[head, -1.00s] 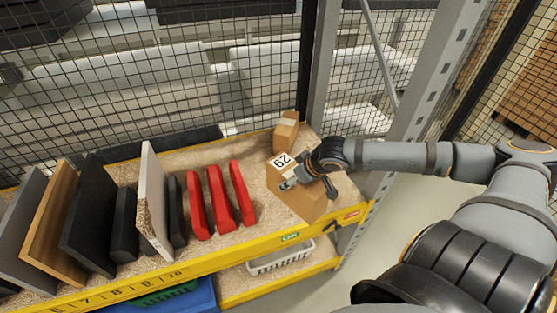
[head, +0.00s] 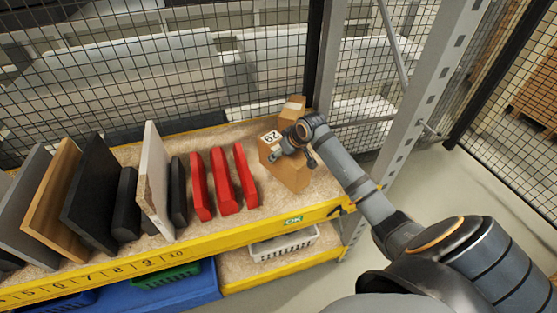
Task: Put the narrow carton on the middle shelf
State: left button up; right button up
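A brown carton with a white number label (head: 290,176) is at the right end of the upper visible shelf (head: 225,233), which has a yellow front edge. My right gripper (head: 294,161) is over this carton, with its fingers spread across it and appearing closed on its sides. Whether the carton's underside touches the shelf is hidden. A second, smaller brown carton (head: 293,106) stands just behind it, partly covered by my gripper. I cannot tell by width alone which one is the narrow carton. My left gripper is not in view.
Red blocks (head: 222,181) stand to the left, then dark and grey panels (head: 152,180) and a wood panel (head: 55,200). A grey rack post (head: 420,95) rises at right. A white basket (head: 284,246) sits on the shelf below. Wire mesh (head: 220,60) is behind.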

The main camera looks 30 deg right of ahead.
jog(key=shift+w+f, duration=0.6)
jog(key=shift+w, duration=0.05)
jog(key=shift+w+d+f, duration=0.15)
jog(key=shift+w+f, duration=0.1)
jog(key=shift+f, duration=0.1)
jog(key=f, duration=0.2)
jog(key=f+p, duration=0.1)
jog(key=shift+w+f, duration=0.25)
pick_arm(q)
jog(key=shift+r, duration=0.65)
pick_arm(e)
jog(key=shift+f, duration=0.1)
jog(key=shift+s+f, duration=0.1)
jog(key=o, duration=1.8)
jog(key=shift+c, duration=0.2)
